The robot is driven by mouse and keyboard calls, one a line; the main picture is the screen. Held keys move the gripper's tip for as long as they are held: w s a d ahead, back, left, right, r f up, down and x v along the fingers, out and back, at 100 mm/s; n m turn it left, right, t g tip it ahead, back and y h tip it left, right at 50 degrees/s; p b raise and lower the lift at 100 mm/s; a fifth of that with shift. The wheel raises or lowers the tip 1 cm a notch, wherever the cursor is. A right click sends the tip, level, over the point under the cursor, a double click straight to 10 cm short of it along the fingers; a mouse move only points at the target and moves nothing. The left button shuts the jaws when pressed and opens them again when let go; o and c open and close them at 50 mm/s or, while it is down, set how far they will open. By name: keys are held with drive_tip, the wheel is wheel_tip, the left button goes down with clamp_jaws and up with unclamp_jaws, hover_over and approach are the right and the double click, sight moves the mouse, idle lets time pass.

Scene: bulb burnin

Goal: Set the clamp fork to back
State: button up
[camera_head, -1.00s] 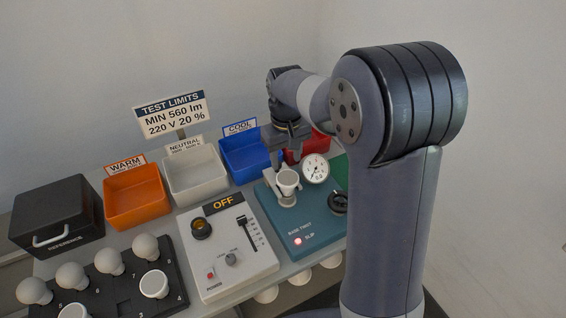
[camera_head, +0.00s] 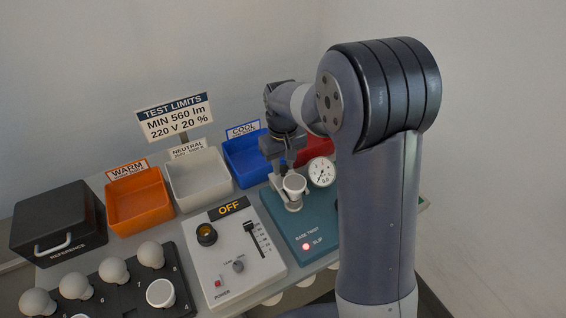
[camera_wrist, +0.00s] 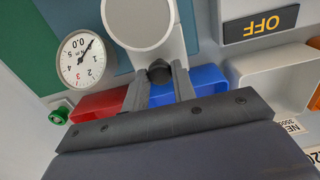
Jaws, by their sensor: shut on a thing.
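The teal base-twist fixture (camera_head: 291,226) stands right of the test panel. A white round cup (camera_head: 294,184) sits on its white clamp part (camera_head: 293,204), near a white dial gauge (camera_head: 321,172). My gripper (camera_head: 287,166) reaches in from behind the cup, low over the fixture. In the wrist view its two fingers (camera_wrist: 159,80) are closed on a small dark knob (camera_wrist: 159,70) beside the white cup (camera_wrist: 140,18). The knob seems to belong to the clamp fork; most of the fork is hidden. The dial gauge also shows in the wrist view (camera_wrist: 83,60).
Orange (camera_head: 139,200), grey-white (camera_head: 198,178) and blue (camera_head: 246,160) bins stand behind the panel. A red bin (camera_head: 316,151) is close to my gripper. The panel sign (camera_head: 228,209) reads OFF. A red lamp (camera_head: 305,246) glows on the fixture. A bulb rack (camera_head: 122,282) stands front left.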

clamp_jaws()
drive_tip(key=shift+w+a+p, duration=0.25)
drive_tip(key=shift+w+a, duration=0.1)
drive_tip(key=shift+w, duration=0.45)
drive_tip(key=shift+w+a+p, duration=0.25)
drive_tip(key=shift+w+a, duration=0.1)
drive_tip(key=shift+w, duration=0.5)
drive_tip(key=shift+w+a+p, duration=0.25)
drive_tip(key=shift+w+a, duration=0.1)
drive_tip(key=shift+w, duration=0.45)
drive_tip(key=shift+r, duration=0.1)
drive_tip(key=o, duration=0.6)
unclamp_jaws()
drive_tip(key=shift+w, duration=0.1)
drive_tip(key=shift+o, duration=0.4)
wheel_tip(320, 180, up, 11)
drive_tip(key=shift+f+b, duration=0.2)
drive_tip(key=shift+b, duration=0.25)
